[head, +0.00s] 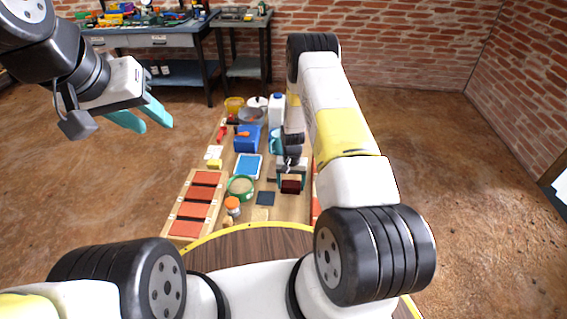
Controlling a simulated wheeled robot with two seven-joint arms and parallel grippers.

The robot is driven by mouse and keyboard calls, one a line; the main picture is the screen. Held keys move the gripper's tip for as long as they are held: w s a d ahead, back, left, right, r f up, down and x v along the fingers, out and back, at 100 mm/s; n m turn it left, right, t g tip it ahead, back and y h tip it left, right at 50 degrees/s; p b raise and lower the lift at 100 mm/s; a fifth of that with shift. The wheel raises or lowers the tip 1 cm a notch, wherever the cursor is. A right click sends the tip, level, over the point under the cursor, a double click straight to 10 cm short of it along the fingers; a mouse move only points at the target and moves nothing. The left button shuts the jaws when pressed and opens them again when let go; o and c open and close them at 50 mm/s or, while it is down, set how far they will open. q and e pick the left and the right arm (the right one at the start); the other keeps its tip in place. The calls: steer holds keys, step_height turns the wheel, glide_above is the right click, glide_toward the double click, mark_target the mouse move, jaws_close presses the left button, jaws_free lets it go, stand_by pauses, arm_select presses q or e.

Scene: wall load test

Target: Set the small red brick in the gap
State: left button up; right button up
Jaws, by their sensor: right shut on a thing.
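My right gripper (291,173) is low over the right part of the table, shut on a small dark red brick (291,186). Part of the gripper is hidden behind my own arm. A wooden frame (169,229) at the left front of the table holds several red bricks (197,193) in a row, with dark strips between them. I cannot tell which strip is the gap. My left gripper (142,117) is raised at the upper left, away from the table. Its two teal fingers are apart with nothing between them.
Between the frame and my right gripper are a blue tray (248,166), a green round tub (241,187), an orange-capped jar (232,206) and a dark blue pad (265,198). A blue box (247,138) and a white bottle (277,108) stand farther back.

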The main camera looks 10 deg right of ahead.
steer(key=o, duration=1.9)
steer(key=shift+f, duration=0.1)
